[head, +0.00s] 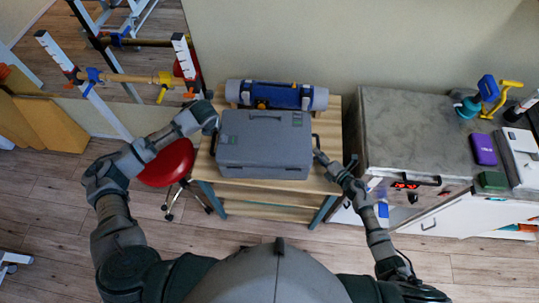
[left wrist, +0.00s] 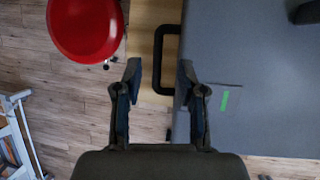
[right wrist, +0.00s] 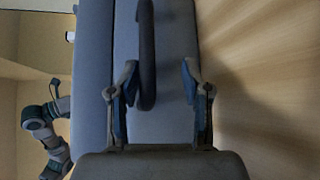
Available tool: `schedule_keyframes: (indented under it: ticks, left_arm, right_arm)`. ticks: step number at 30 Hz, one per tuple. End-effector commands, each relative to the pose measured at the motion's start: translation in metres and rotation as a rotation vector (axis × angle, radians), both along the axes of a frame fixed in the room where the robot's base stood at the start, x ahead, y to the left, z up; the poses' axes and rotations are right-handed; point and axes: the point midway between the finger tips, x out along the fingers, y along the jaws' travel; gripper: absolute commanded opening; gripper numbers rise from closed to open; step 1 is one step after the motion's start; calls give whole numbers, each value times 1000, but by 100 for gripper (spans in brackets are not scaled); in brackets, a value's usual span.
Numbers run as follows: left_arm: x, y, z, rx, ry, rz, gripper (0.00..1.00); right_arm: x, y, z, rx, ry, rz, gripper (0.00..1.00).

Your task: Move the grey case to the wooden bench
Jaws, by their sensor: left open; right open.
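The grey case (head: 262,145) sits closed on a wooden-topped bench (head: 330,130), with a blue-and-grey roll behind it. My left gripper (head: 213,128) is open at the case's left side. In the left wrist view a black side handle (left wrist: 165,50) lies between and just beyond the open fingers (left wrist: 158,80), beside the case's grey face (left wrist: 260,80). My right gripper (head: 320,157) is open at the case's right side. In the right wrist view the other side handle (right wrist: 147,50) stands between the open fingers (right wrist: 157,80), nearer the left finger. Neither gripper is closed on a handle.
A red stool (head: 167,162) stands left of the bench, below my left arm. A grey-topped cabinet (head: 415,125) stands close on the right, bearing a purple box (head: 482,149) and other items. The blue-and-grey roll (head: 275,95) lies against the wall side.

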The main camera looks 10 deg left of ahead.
Motion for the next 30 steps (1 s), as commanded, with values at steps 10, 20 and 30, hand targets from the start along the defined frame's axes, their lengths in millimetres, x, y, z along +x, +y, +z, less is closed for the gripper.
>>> schedule_keyframes:
  ticks: [10, 20, 30]
  left_arm:
    - [0, -2, -2, -3, 2, -4, 82]
    - [-1, -3, 1, -3, 2, -5, 82]
    - [-24, -11, 61, -2, -3, -6, 82]
  right_arm:
    - [0, 3, 1, 2, -1, 4, 47]
    - [0, 3, 1, 3, -1, 6, 47]
    - [0, 4, 1, 3, -2, 6, 47]
